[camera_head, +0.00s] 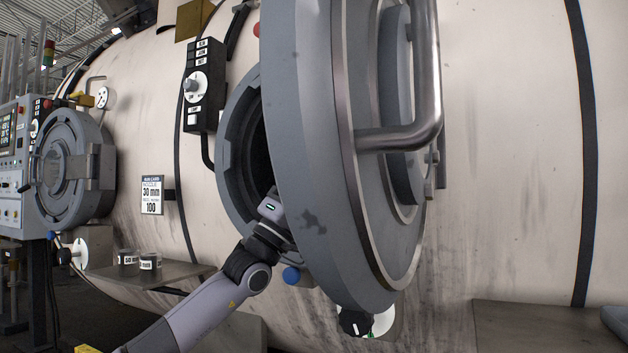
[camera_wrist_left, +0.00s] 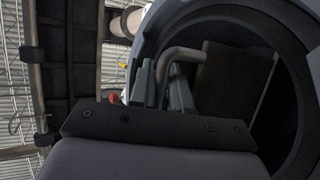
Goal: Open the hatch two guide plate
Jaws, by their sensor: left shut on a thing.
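The open round hatch door (camera_head: 315,130) stands large in the middle of the head view, with a bent bar handle (camera_head: 428,80). Behind it, the hatch ring (camera_head: 235,150) surrounds a dark opening. My left wrist reaches into this opening, and the door hides its fingers in the head view. In the left wrist view, my left gripper (camera_wrist_left: 163,82) is shut on a bent metal handle (camera_wrist_left: 182,53) inside the hatch. A brownish plate (camera_wrist_left: 232,82), seemingly the guide plate, is beside the handle inside the round opening. My right gripper is not in view.
Another round hatch (camera_head: 75,170) sits at the left, its door seemingly shut. A control box (camera_head: 203,85) is above left of the opening. A blue knob (camera_head: 291,275) is close to my wrist.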

